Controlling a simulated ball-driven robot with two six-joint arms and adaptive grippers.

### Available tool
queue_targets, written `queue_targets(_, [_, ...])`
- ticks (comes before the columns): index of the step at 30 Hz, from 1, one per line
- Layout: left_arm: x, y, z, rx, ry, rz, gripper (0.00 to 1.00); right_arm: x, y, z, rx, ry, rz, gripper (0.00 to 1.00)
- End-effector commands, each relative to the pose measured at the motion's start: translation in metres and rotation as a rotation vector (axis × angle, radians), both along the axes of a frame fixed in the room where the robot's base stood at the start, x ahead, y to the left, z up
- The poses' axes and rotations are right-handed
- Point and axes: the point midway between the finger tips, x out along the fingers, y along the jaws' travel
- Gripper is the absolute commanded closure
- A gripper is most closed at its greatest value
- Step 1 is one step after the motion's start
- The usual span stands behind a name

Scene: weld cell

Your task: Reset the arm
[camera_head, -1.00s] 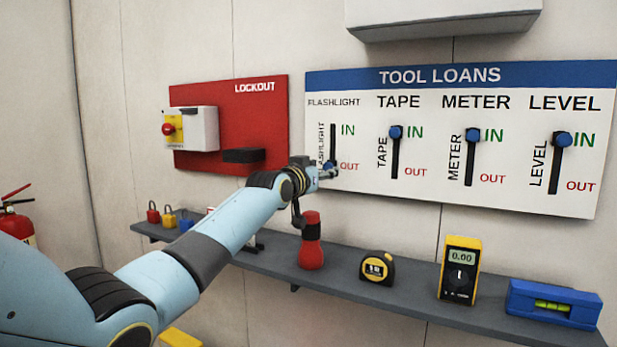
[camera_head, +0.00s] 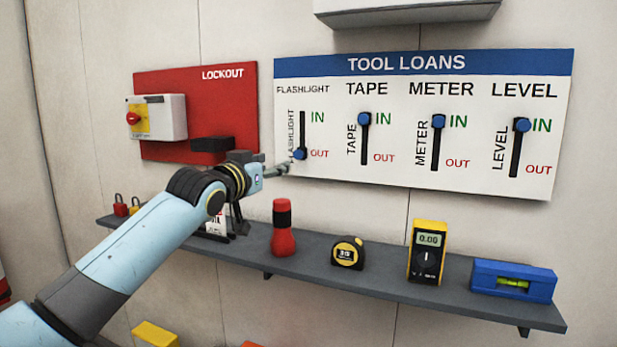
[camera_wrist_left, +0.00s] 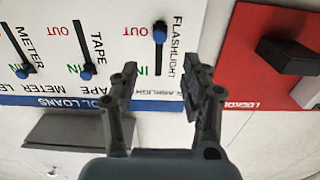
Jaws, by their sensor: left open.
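My left arm comes in from the left in the head view. Its gripper (camera_head: 277,171) is just left of and below the FLASHLIGHT slider knob (camera_head: 299,154), which sits at the bottom of its slot by OUT. In the left wrist view the picture is upside down; the gripper (camera_wrist_left: 158,85) has its two fingers spread with nothing between them, and the blue flashlight knob (camera_wrist_left: 159,37) shows beyond them. The TAPE (camera_head: 364,118), METER (camera_head: 438,121) and LEVEL (camera_head: 522,125) knobs are up by IN. My right gripper is not in view.
A grey shelf (camera_head: 390,282) below the board holds a red flashlight (camera_head: 283,230), tape measure (camera_head: 348,252), yellow meter (camera_head: 427,252), blue level (camera_head: 513,281) and padlocks. The red LOCKOUT board (camera_head: 165,80), with a dark block (camera_head: 212,143), is close left of the gripper.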

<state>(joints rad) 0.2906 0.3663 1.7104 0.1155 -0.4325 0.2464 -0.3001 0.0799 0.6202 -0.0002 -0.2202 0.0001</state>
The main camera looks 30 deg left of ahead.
Motion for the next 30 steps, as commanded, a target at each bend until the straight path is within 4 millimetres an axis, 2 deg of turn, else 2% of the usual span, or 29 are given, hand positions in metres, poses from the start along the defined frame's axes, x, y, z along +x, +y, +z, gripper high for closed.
queue_targets(4, [0.000,0.000,-0.001,0.000,0.001,0.000,0.54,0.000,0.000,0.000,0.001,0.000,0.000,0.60])
queue_targets(6, [-0.004,-0.003,-0.007,0.001,0.018,-0.001,0.54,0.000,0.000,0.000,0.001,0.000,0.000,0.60])
queue_targets(8, [-0.011,-0.007,-0.020,0.003,0.055,-0.001,0.54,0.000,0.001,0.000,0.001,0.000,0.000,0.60])
queue_targets(11, [-0.037,-0.022,-0.059,0.014,0.168,-0.004,0.54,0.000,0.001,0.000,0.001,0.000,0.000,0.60])
queue_targets(14, [-0.083,-0.041,-0.109,0.030,0.335,-0.007,0.54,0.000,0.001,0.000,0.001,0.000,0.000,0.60])
queue_targets(15, [-0.104,-0.048,-0.128,0.037,0.407,-0.009,0.54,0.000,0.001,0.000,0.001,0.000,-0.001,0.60])
queue_targets(17, [-0.139,-0.058,-0.155,0.048,0.515,-0.012,0.54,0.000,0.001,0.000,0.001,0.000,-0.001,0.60])
queue_targets(18, [-0.164,-0.064,-0.170,0.054,0.586,-0.015,0.54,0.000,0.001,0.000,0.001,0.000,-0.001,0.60])
queue_targets(21, [-0.223,-0.076,-0.199,0.067,0.750,-0.021,0.54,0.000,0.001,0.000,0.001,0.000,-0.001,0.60])
queue_targets(24, [-0.271,-0.084,-0.216,0.078,0.878,-0.025,0.54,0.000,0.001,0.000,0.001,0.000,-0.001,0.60])
queue_targets(30, [-0.346,-0.094,-0.231,0.087,1.068,-0.034,0.54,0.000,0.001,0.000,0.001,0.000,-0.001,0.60])
